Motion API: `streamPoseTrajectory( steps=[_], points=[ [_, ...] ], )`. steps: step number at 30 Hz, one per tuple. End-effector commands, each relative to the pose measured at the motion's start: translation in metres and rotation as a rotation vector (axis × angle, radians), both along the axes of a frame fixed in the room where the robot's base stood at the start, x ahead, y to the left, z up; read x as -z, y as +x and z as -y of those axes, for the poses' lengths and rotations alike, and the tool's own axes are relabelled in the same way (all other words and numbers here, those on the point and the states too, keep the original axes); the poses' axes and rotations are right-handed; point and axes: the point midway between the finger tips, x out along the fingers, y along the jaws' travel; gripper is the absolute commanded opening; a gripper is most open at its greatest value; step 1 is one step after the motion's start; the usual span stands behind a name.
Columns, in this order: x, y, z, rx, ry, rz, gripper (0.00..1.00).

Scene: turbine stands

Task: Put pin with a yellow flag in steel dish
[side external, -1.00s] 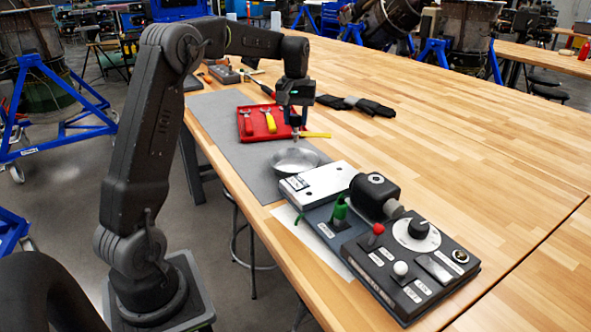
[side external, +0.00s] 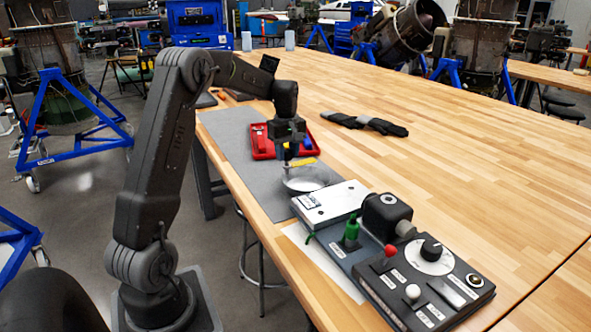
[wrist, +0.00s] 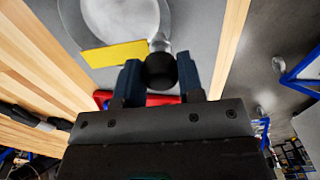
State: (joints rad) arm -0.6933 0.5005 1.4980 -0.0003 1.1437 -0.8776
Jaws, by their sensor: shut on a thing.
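My gripper (side external: 288,150) is shut on the pin with a yellow flag. Its yellow flag (side external: 303,162) sticks out to the right, low above the back part of the steel dish (side external: 318,188). In the wrist view my gripper (wrist: 160,72) has its blue fingers on either side of the pin's round black head (wrist: 161,70). The yellow flag (wrist: 114,54) lies left of the head and overlaps the view of the steel dish (wrist: 72,22). I cannot tell whether the pin's lower end touches the dish.
A red tray (side external: 262,145) lies behind my gripper on the grey mat (side external: 228,127). A control box (side external: 425,280) with knobs and a white-topped block (side external: 330,203) stand in front of the dish. Dark gloves (side external: 365,123) lie at the back right. The right tabletop is clear.

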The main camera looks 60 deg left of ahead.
Motion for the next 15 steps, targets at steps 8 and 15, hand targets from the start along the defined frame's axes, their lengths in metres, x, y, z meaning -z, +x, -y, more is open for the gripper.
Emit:
streamPoseTrajectory(
  steps=[8,15],
  points=[
    [0.017,0.02,0.011,0.0,0.0,0.0,0.0],
    [0.049,0.02,0.01,0.0,-0.001,-0.001,0.0]
  ],
)
